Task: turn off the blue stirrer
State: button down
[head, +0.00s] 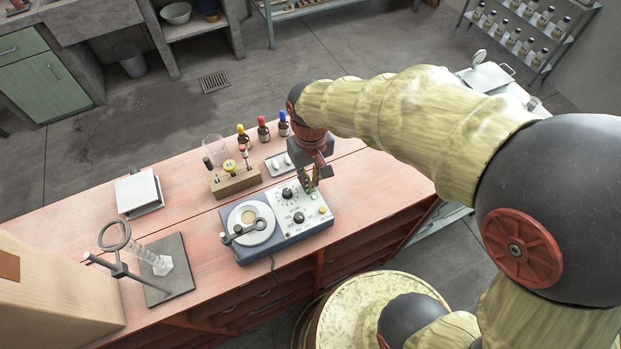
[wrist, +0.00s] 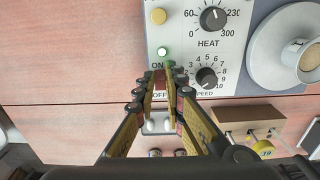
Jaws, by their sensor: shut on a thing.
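The blue stirrer (head: 283,250) stands on the bench, with a blue body, a white control panel and a round plate at its left. The wrist view shows its panel (wrist: 172,40) with heat and speed knobs and a lit green lamp (wrist: 163,52). My gripper (head: 312,188) is over the panel's back right part. In the wrist view my gripper (wrist: 166,78) has its fingertips at the switch between the ON and OFF marks and is shut on it. The switch itself is mostly hidden by the fingers, so I cannot tell its position.
A wooden block (head: 237,183) with small bottles stands behind the stirrer, near a small white tray (head: 276,166). Dropper bottles (head: 263,130) stand farther back. A ring stand (head: 165,284) and a white flat device (head: 138,192) are left. The bench right of the stirrer is clear.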

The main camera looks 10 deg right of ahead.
jog(key=shift+r+p, duration=0.15)
jog(key=shift+p, duration=0.45)
jog(key=shift+w+g+p, duration=0.15)
jog(key=shift+g+p, duration=0.25)
jog(key=shift+p, duration=0.5)
jog(key=shift+w+g, duration=0.1)
jog(key=shift+g, duration=0.2)
jog(key=c, duration=1.8)
grip_release()
jog(key=shift+c, duration=0.2)
notch_tip(320, 180, up, 12)
jog(key=w, duration=0.1)
jog(key=shift+w+a, duration=0.15)
jog(key=shift+a, duration=0.1)
